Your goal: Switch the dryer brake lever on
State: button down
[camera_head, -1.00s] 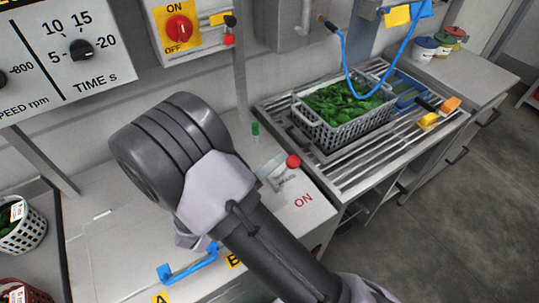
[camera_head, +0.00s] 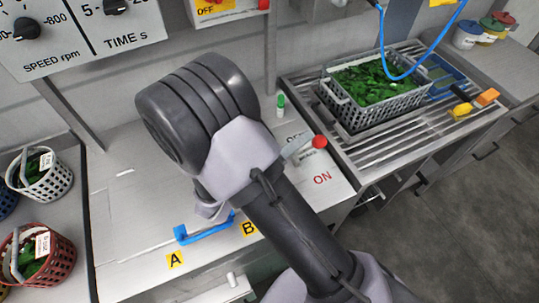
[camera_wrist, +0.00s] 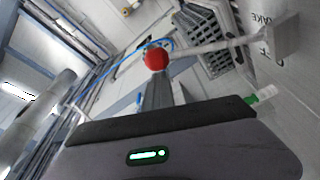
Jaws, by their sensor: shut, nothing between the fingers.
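The brake lever has a red ball knob (camera_head: 320,142) and a pale arm, on the right of the white worktop (camera_head: 140,200). The knob is right of the partly hidden OFF label (camera_head: 295,137) and above the red ON label (camera_head: 322,178). In the wrist view, the red knob (camera_wrist: 156,58) is just beyond the tips of my gripper (camera_wrist: 157,80), and the lever rod (camera_wrist: 215,46) runs right to its bracket. My gripper is shut and empty. I cannot tell if it touches the knob. My own arm hides the gripper in the head view.
A blue handle (camera_head: 205,231) lies by labels A and B at the worktop front. A green-capped bottle (camera_head: 281,105) stands behind the lever. A grey crate of greens (camera_head: 375,115) sits on the slatted drainer at right. White and red baskets are at left.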

jog(key=p+v, duration=0.3)
jog(key=v, duration=1.4)
jog(key=shift+s+a, duration=0.1)
jog(key=shift+a, duration=0.05)
jog(key=s+d+r+m+g+y, duration=0.2)
jog(key=s+d+r+g+y, duration=0.1)
jog(key=d+r+g+y, duration=0.25)
jog(key=s+d+r+m+g+y, duration=0.2)
jog(key=s+d+r+g+y, duration=0.15)
jog(key=d+g, duration=0.45)
notch_tip(320, 180, up, 8)
jog(key=m+t+y, duration=0.2)
jog(key=t+y, duration=0.7)
